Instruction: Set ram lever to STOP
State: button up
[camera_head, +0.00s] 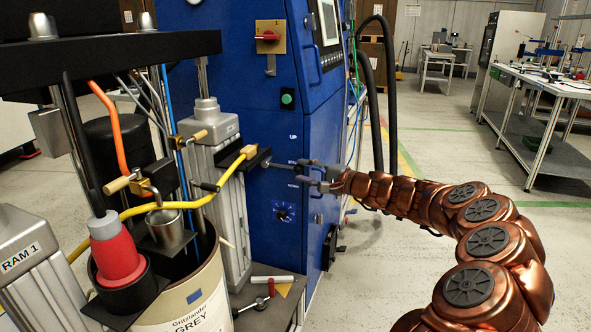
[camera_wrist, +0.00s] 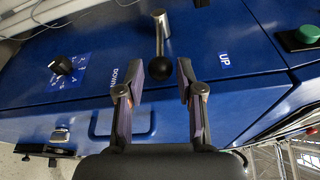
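The ram lever is a metal rod with a black ball knob (camera_wrist: 160,68) on the blue cabinet. In the wrist view it stands between the UP label (camera_wrist: 224,58) and the DOWN label (camera_wrist: 135,74); in the head view its rod (camera_head: 278,165) sticks out near the half-covered middle label. My gripper (camera_wrist: 160,82) is open, with one finger on each side of the knob. Narrow gaps show between the knob and both fingers, so it does not look gripped. In the head view my gripper (camera_head: 315,175) reaches the lever from the right.
A rotary selector knob (camera_head: 284,212) sits below the lever, a green button (camera_head: 287,98) and a red switch (camera_head: 267,37) above. A yellow hose (camera_head: 190,204) and a drum (camera_head: 190,295) stand to the left. Black hoses (camera_head: 390,90) hang behind my arm.

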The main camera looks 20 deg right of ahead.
jog(key=v, duration=0.7)
jog(key=shift+s, duration=0.3)
jog(key=shift+d, duration=0.15)
jog(key=s+a+r+n+g+y+p, duration=0.1)
jog(key=s+a+r+n+g+p, duration=0.3)
jog(key=a, duration=0.3)
jog(key=s+a+r+n+g+y+p, duration=0.1)
jog(key=s+a+r+n+p, duration=0.15)
jog(key=a+r, duration=0.45)
jog(key=s+a+r+n+g+h+p, duration=0.3)
jog(key=s+a+g+p, duration=0.35)
jog(key=s+a, duration=0.55)
jog(key=s+d+n+g+h+p, duration=0.3)
jog(key=s+p, duration=0.5)
jog(key=s, duration=0.7)
jog(key=s+d+r+h+p, duration=0.2)
jog(key=s+d+h+p, duration=0.5)
jog(key=s+d, duration=0.4)
jog(key=s+g, duration=0.1)
jog(key=s, duration=0.1)
jog(key=shift+s+r+p, duration=0.2)
jog(key=shift+s+p, duration=0.15)
jog(key=shift+s, duration=0.05)
